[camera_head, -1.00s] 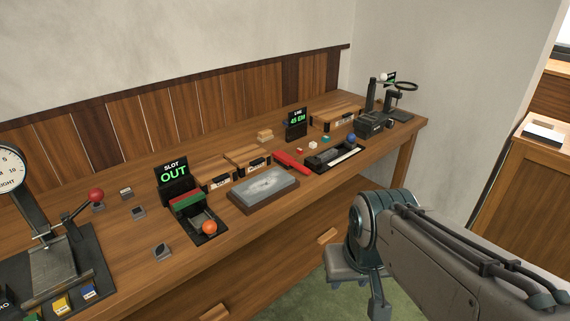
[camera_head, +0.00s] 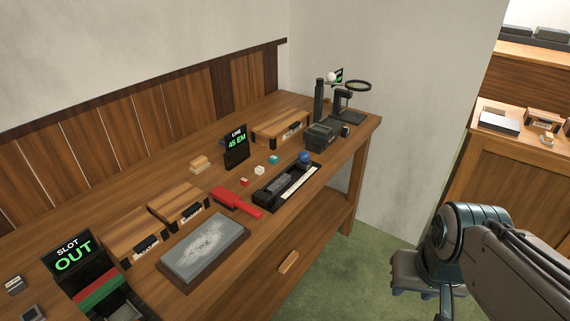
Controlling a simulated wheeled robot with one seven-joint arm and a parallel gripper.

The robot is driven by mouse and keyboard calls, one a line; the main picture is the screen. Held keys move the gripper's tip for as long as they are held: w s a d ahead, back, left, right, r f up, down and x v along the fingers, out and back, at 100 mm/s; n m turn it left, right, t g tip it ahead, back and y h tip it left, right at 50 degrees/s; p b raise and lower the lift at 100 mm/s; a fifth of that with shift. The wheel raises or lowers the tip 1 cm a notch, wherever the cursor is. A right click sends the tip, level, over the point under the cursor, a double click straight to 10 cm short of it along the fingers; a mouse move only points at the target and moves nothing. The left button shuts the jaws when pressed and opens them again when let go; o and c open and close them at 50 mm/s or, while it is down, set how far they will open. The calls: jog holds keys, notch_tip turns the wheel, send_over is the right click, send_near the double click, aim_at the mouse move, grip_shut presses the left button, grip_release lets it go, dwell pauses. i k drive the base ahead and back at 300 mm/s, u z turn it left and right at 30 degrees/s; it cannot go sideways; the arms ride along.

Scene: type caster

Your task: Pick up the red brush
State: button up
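The red brush (camera_head: 236,202) lies on the wooden workbench (camera_head: 321,215), between the grey stone slab and the black tray with a white strip. Its narrower end points toward the bench's front edge. My arm is at the lower right, over the green floor and well to the right of the brush. My gripper (camera_head: 422,283) hangs at the arm's end, apart from the bench. Its fingers are small and partly cut off by the frame's bottom edge, so I cannot tell whether they are open. Nothing is visibly held.
The grey slab (camera_head: 204,248) lies left of the brush, and the black tray (camera_head: 288,187) lies right of it. A magnifier stand (camera_head: 345,100) is at the far end. Green floor (camera_head: 345,285) is open before the bench.

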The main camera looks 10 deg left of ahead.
aim_at(228, 200)
jog(key=z, duration=0.1)
jog(key=i, duration=0.8)
jog(key=u, duration=0.7)
jog(key=i, duration=0.6)
jog(key=u, duration=0.55)
